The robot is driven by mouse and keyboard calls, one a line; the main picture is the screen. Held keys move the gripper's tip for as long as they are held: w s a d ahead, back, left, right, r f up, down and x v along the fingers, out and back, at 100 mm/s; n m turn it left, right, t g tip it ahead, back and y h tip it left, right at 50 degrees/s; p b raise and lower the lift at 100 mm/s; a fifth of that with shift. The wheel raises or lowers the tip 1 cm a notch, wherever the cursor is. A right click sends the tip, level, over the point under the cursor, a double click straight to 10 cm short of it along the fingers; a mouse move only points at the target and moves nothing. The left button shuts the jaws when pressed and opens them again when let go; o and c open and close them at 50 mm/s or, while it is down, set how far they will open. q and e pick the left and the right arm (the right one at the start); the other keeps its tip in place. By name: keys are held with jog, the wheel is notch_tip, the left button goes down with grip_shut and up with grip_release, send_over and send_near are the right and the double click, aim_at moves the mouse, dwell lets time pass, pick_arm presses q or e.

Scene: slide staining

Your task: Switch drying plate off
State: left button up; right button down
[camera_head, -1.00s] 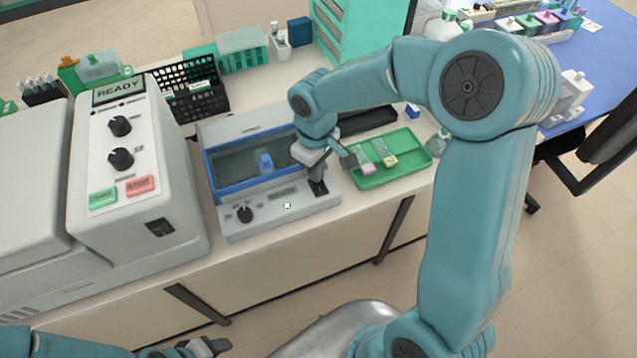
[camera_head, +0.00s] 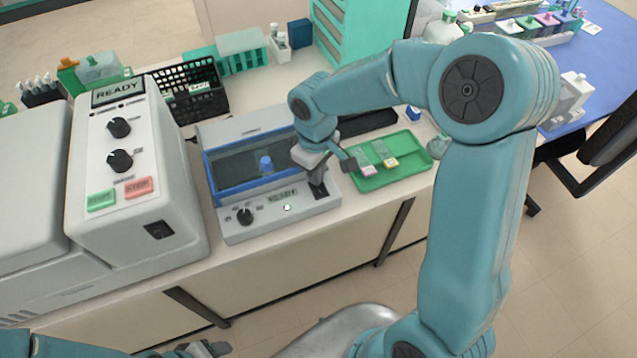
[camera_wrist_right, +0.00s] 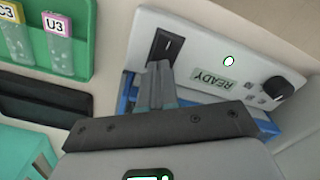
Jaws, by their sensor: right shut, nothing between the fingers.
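The drying plate (camera_head: 232,226) is a grey device with a blue-framed window, standing on the bench in the head view. A small blue item (camera_head: 266,165) shows behind the window. Its front panel has a black knob (camera_wrist_right: 278,89), a display (camera_wrist_right: 214,81) reading READY, a small white-green light (camera_wrist_right: 228,61) and a dark rocker switch (camera_wrist_right: 166,46). My right gripper (camera_wrist_right: 160,68) is shut and empty, with its fingertips at the switch's near end; contact is unclear. My left gripper (camera_head: 205,349) shows only partly at the bottom edge of the head view.
A green tray (camera_head: 393,177) with slides lies close right of the drying plate. A large machine (camera_head: 185,200) with knobs and green and red buttons stands close left. A black basket (camera_head: 200,90) stands behind. The bench front edge is near.

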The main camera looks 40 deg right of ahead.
notch_tip(320, 180, up, 3)
jog(key=shift+s+r+p, duration=0.1)
jog(key=shift+p, duration=0.75)
notch_tip(320, 180, up, 2)
jog(key=shift+p, duration=0.85)
jog(key=shift+r+p, duration=0.45)
jog(key=shift+r, duration=0.25)
jog(key=shift+f, duration=0.1)
